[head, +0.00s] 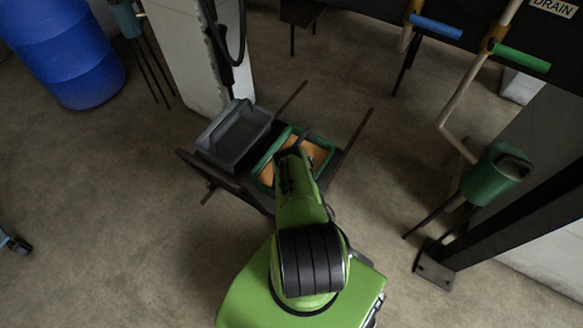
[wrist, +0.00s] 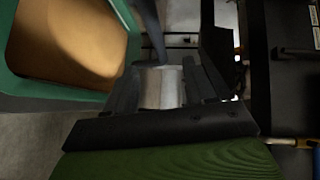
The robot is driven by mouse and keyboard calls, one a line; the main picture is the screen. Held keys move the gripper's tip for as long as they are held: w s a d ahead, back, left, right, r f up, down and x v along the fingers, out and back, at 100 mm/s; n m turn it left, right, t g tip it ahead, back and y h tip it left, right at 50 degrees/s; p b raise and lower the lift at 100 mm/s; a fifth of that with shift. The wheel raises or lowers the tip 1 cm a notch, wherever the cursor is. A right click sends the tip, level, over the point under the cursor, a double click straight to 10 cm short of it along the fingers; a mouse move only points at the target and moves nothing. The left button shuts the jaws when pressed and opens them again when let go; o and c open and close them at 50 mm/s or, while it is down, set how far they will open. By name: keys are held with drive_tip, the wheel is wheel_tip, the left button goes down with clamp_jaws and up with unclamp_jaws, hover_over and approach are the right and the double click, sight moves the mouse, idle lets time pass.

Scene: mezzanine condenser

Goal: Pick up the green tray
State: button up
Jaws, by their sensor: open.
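The green tray (head: 272,150) sits on a low dark stand, with a tan, flat-looking inside. My arm reaches over it in the head view and hides part of its middle and near side. In the wrist view the green tray (wrist: 60,93) fills the upper left, its rim close beside the gripper. My gripper (wrist: 165,82) is open, with nothing held between its fingers. In the head view my gripper (head: 291,152) is over or beside the tray; its exact height and any contact cannot be told.
A grey tray with a handle (head: 233,138) stands directly left of the green one on the dark stand (head: 226,182). A pale pillar (head: 185,60) rises behind. A blue barrel (head: 65,50) is at the upper left. Pipes with blue and green handles (head: 522,58) stand right.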

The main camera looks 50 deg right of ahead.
drive_tip(key=b+x, duration=0.2)
drive_tip(key=x, duration=0.5)
drive_tip(key=b+x, duration=0.3)
drive_tip(key=x, duration=0.4)
drive_tip(key=shift+s+d+f+b, duration=0.1)
drive_tip(key=shift+d+f+b, duration=0.05)
drive_tip(key=shift+f+b, duration=0.15)
drive_tip(key=shift+r, duration=0.15)
clamp_jaws()
drive_tip(key=shift+d+r, duration=0.1)
drive_tip(key=shift+r, duration=0.1)
